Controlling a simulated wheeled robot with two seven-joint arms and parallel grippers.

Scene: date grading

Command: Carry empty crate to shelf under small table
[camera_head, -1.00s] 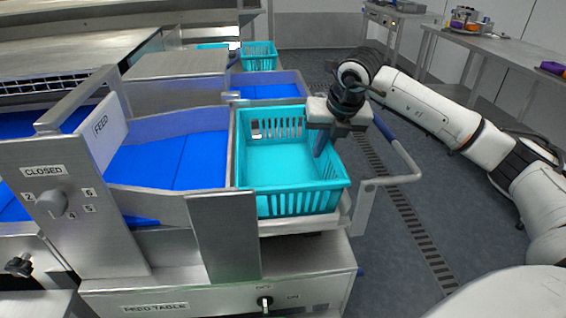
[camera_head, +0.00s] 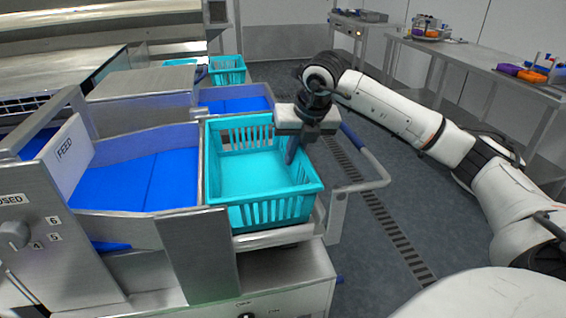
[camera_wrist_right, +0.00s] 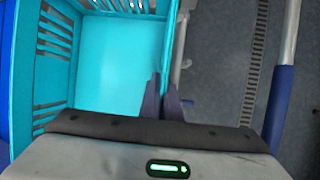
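A turquoise slatted crate (camera_head: 262,213) sits empty on the metal ledge at the right end of the feed table. My right gripper (camera_head: 296,148) is at the crate's right wall, pointing down. In the right wrist view its two dark fingers (camera_wrist_right: 163,102) are close together on either side of the wall of the crate (camera_wrist_right: 110,60), one inside and one outside, and look shut on it. My left gripper is not in view. A small metal table (camera_head: 357,22) stands at the back; whether it has a shelf underneath is hard to see.
A tubular rail (camera_head: 368,165) juts out right of the crate. Another turquoise crate (camera_head: 227,70) stands farther back. A long side table (camera_head: 480,62) at the right carries coloured items. The floor with a drain strip (camera_head: 385,225) between is clear.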

